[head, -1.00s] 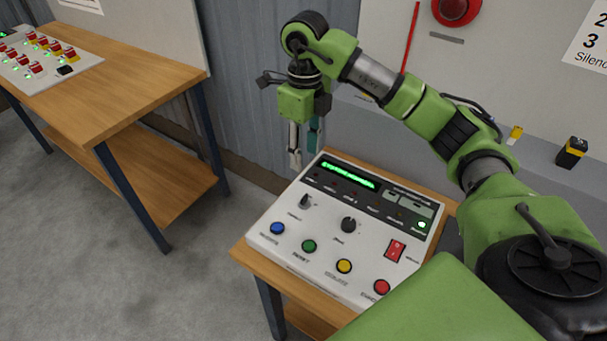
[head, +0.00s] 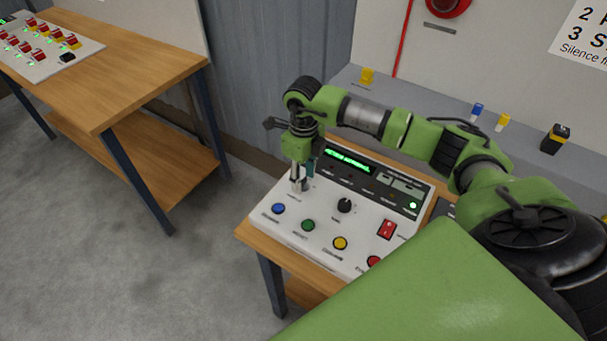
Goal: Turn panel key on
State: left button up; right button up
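The white control panel (head: 372,206) sits on a small wooden stand, its green display lit. My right gripper (head: 300,185) points down at the panel's upper left, with its fingertips at the small key switch, close to the panel face. The fingers hide most of the key, and I cannot tell whether they are closed on it or only around it. The black dial (head: 344,205) is to the right of the gripper. My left gripper is out of view.
Blue (head: 278,208), green (head: 308,225) and yellow (head: 340,243) buttons and a red rocker switch (head: 387,229) are near the gripper. A grey ledge (head: 440,112) with small items is behind. A wooden bench (head: 130,75) stands left.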

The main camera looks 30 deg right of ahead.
jog(key=c, duration=1.1)
jog(key=shift+m+b, duration=0.3)
jog(key=shift+m, duration=0.2)
jog(key=m+b, duration=0.1)
jog(key=m, duration=0.2)
jog(key=m+b, duration=0.1)
jog(key=m, duration=0.1)
jog(key=shift+m, duration=0.4)
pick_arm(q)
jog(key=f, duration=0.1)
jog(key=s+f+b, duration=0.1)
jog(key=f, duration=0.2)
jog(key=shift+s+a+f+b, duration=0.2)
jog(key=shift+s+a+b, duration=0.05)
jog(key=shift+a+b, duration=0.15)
pick_arm(e)
jog(key=m, duration=0.5)
jog(key=shift+w+r+m, duration=0.1)
jog(key=shift+m, duration=0.2)
